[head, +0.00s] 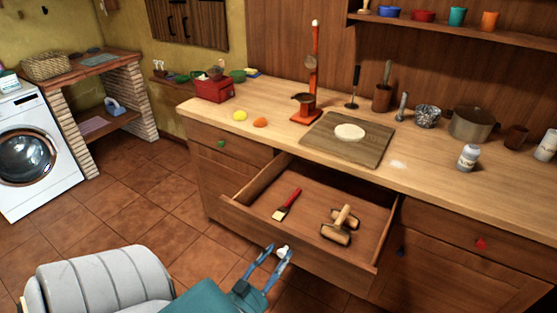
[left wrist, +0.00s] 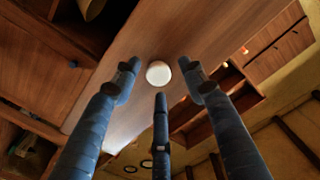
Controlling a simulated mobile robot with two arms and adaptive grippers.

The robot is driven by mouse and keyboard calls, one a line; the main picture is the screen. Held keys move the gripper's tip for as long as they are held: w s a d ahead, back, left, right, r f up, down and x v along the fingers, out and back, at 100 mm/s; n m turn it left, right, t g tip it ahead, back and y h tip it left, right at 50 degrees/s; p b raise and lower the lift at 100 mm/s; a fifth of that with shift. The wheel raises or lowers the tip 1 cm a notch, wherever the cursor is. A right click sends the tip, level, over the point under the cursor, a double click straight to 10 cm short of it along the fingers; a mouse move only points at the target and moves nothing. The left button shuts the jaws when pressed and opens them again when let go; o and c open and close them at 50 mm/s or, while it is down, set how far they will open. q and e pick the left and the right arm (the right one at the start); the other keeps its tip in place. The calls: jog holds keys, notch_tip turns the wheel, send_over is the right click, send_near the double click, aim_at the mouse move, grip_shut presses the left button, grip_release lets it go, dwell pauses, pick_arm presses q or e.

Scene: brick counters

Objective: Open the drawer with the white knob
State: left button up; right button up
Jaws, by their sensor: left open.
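The drawer (head: 330,263) with the white knob (head: 283,252) stands pulled well out from under the wooden counter. A brush with a red handle (head: 288,203) and a wooden roller-like tool (head: 339,227) lie in it. My left gripper (head: 280,249) is open at the drawer front, its blue fingers at the knob. In the left wrist view the white knob (left wrist: 158,73) shows between the spread fingertips, with gaps around it; contact cannot be told. My right gripper is not in view.
The counter (head: 270,95) above holds a board with dough (head: 349,132), a red box (head: 214,89) and several utensils. Other drawers have a green knob (head: 221,143) and a red knob (head: 481,243). A washing machine (head: 35,150) stands left; tiled floor between is clear.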

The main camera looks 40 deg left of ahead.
pick_arm(q)
jog(key=v, duration=1.1)
jog(key=shift+s, duration=0.35)
jog(key=shift+d, duration=0.15)
jog(key=s+d+f+g+h, duration=0.1)
jog(key=s+d+f+g, duration=0.2)
jog(key=f, duration=0.7)
jog(key=d+f+g+h, duration=0.1)
jog(key=d+f+g, duration=0.3)
jog(key=f, duration=0.6)
jog(key=s+d+f+g+h, duration=0.2)
jog(key=d+f, duration=0.3)
jog(key=f, duration=0.4)
jog(key=s+f+g, duration=0.3)
jog(key=s+f, duration=0.3)
jog(key=s, duration=0.2)
jog(key=s+f+m+g, duration=0.1)
jog(key=s+f+g, duration=0.3)
jog(key=s, duration=0.5)
notch_tip(320, 180, down, 2)
jog(key=shift+a+f+g, duration=0.2)
jog(key=shift+g, duration=0.1)
